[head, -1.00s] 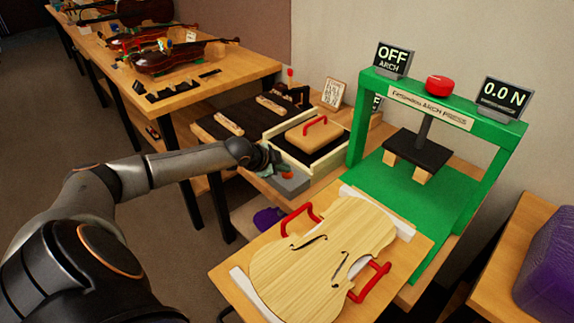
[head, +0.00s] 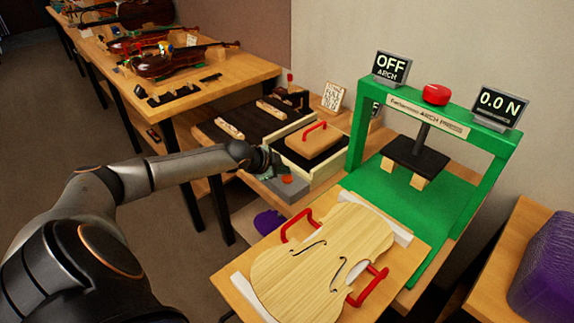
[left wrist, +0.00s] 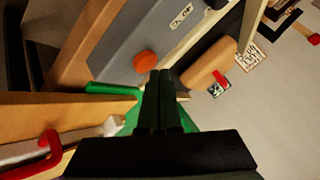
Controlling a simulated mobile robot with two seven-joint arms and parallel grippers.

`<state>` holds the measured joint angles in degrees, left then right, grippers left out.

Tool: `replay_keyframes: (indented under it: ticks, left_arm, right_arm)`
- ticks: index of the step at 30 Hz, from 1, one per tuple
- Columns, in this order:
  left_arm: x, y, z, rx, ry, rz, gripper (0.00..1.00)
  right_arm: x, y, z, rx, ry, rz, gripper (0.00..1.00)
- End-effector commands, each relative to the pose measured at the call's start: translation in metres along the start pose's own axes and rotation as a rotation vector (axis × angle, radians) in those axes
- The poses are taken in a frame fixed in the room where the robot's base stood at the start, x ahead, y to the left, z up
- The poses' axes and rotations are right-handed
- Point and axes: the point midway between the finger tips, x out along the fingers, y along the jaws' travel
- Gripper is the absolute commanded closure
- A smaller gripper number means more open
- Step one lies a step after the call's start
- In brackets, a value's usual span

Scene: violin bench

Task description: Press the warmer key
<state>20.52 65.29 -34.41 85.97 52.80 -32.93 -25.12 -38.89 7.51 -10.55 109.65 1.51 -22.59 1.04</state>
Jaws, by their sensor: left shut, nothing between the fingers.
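The warmer key is a round orange-red button (head: 287,179) on a grey box (head: 293,191) at the front of the warmer bench. It also shows in the left wrist view (left wrist: 145,62), on the box's grey face (left wrist: 118,52). My left gripper (head: 275,169) is shut and empty, just left of and above the key. In the left wrist view its closed fingertips (left wrist: 161,76) appear just beside and below the button, and I cannot tell whether they touch it. My right gripper is not in view.
A pale frame (head: 326,170) with a red-handled wooden block (head: 312,140) stands behind the key. A green press (head: 436,213) reading OFF and 0.0 N is to the right. A violin plate (head: 312,262) on a board with red handles lies in front.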

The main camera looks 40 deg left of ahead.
Motion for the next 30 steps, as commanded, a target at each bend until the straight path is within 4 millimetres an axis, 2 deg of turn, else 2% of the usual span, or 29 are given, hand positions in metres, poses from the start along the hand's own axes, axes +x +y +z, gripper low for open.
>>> replay_keyframes:
  ticks: [3,12,18,30]
  left_arm:
    - [-0.011,-0.008,-0.008,0.0,0.0,0.0,1.0]
    - [-0.029,-0.021,-0.021,0.0,0.0,-0.001,1.0]
    - [-0.038,-0.028,-0.028,-0.001,0.001,0.0,1.0]
    - [-0.038,-0.028,-0.028,0.0,0.0,-0.001,1.0]
  right_arm:
    - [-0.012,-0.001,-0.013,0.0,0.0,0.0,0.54]
    - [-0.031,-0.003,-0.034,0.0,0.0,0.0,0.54]
    - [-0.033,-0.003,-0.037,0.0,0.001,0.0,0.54]
    - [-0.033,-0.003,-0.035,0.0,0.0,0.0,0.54]
